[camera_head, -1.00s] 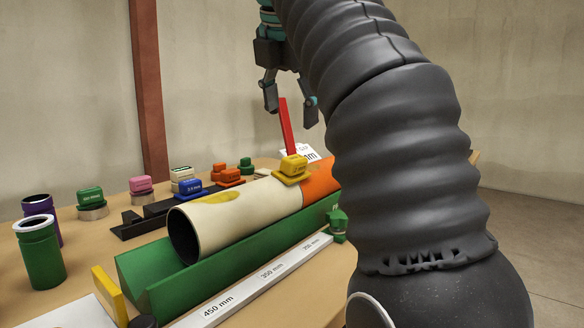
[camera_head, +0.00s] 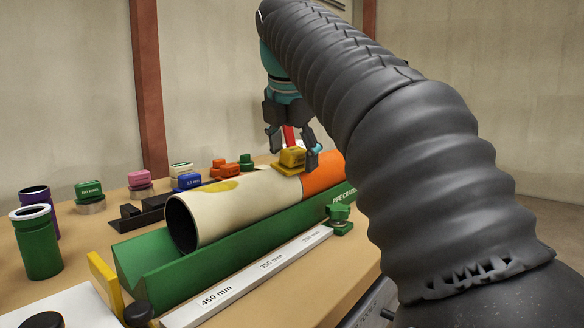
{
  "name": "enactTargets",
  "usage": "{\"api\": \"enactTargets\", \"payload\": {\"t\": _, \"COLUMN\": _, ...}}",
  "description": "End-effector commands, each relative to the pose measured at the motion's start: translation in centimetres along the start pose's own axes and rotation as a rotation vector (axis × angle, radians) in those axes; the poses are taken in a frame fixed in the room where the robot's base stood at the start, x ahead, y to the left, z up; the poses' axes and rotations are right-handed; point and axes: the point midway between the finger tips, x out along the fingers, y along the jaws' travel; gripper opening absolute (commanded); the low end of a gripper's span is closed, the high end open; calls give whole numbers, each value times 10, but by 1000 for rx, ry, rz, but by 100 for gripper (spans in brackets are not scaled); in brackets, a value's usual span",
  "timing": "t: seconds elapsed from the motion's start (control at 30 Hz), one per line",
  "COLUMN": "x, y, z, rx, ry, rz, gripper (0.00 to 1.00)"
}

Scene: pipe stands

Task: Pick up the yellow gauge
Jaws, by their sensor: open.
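The yellow gauge (camera_head: 291,158) sits on top of the pipe, near where its cream part (camera_head: 235,205) meets its orange part (camera_head: 322,173). The pipe lies in a green cradle (camera_head: 270,232). My gripper (camera_head: 293,146) points down just above the yellow gauge. Its two fingers are spread, one to the left of the gauge and one to the right. I cannot tell whether either finger touches the gauge. The gripper holds nothing that I can see.
Several coloured gauges stand behind the pipe, among them a green one (camera_head: 88,189) and a pink one (camera_head: 139,180). A red upright piece (camera_head: 290,138) is partly hidden behind my gripper. A white ruler (camera_head: 262,275) lies in front of the cradle. A green cylinder (camera_head: 38,248) stands at the left.

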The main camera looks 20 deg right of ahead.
Motion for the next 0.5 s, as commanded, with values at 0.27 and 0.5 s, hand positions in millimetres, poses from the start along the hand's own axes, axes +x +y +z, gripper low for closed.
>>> {"api": "enactTargets", "payload": {"t": 0.27, "x": 15, "y": 0, "z": 0, "rx": 0, "ry": 0, "rz": 0, "gripper": 75}}
{"api": "enactTargets", "payload": {"t": 0.5, "x": 15, "y": 0, "z": 0, "rx": 0, "ry": 0, "rz": 0, "gripper": 48}}
